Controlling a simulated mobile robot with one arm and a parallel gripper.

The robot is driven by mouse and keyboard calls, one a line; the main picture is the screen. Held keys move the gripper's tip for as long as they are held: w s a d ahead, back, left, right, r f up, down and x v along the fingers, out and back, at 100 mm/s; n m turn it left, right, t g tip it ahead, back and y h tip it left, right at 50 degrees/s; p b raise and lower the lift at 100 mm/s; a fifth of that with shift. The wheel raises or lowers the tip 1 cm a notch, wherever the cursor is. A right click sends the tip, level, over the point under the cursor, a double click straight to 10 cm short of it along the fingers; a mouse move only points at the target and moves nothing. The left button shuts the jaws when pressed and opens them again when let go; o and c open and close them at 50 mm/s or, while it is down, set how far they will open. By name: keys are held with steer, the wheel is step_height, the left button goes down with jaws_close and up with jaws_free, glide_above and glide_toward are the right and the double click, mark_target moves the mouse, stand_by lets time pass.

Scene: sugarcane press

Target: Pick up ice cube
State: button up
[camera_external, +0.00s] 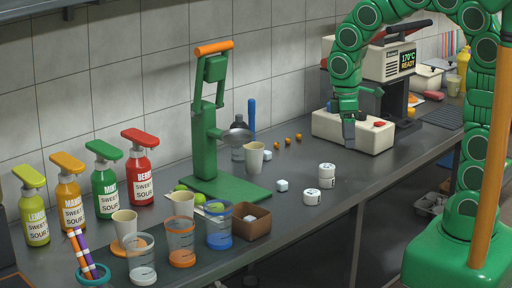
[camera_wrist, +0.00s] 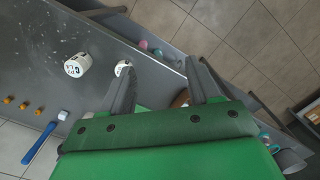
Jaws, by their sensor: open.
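A small pale ice cube (camera_external: 282,185) lies on the grey counter, left of two round white containers (camera_external: 326,172). A second small whitish cube (camera_external: 267,155) lies farther back, beside a beige cup. A small white cube also shows in the wrist view (camera_wrist: 62,115), near a blue handle. My gripper (camera_external: 349,138) is above the counter in front of the cream machine base, to the right of both cubes and apart from them. In the wrist view its two fingers (camera_wrist: 160,72) are spread with nothing held between them.
Several small orange balls (camera_external: 288,141) lie at the back. A green press (camera_external: 205,140) stands left, with cups, a brown box (camera_external: 262,224) and syrup bottles (camera_external: 140,165) around it. A cream machine base (camera_external: 365,138) is behind my gripper. Counter right of the containers is clear.

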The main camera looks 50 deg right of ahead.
steer(key=w+a+f+n, duration=0.5)
steer(key=w+a+f, duration=0.2)
steer(key=w+a, duration=0.4)
steer(key=n+t, duration=0.1)
steer(key=n, duration=0.4)
glide_above(251, 217)
steer(key=f, duration=0.7)
steer(key=shift+s+a+f, duration=0.1)
steer(key=shift+a+f, duration=0.15)
steer(key=shift+f, duration=0.15)
steer(key=shift+d+f, duration=0.15)
steer(key=shift+f, duration=1.85)
steer(key=shift+d+f, duration=0.1)
steer(key=shift+f, duration=1.85)
steer(key=c, duration=1.1)
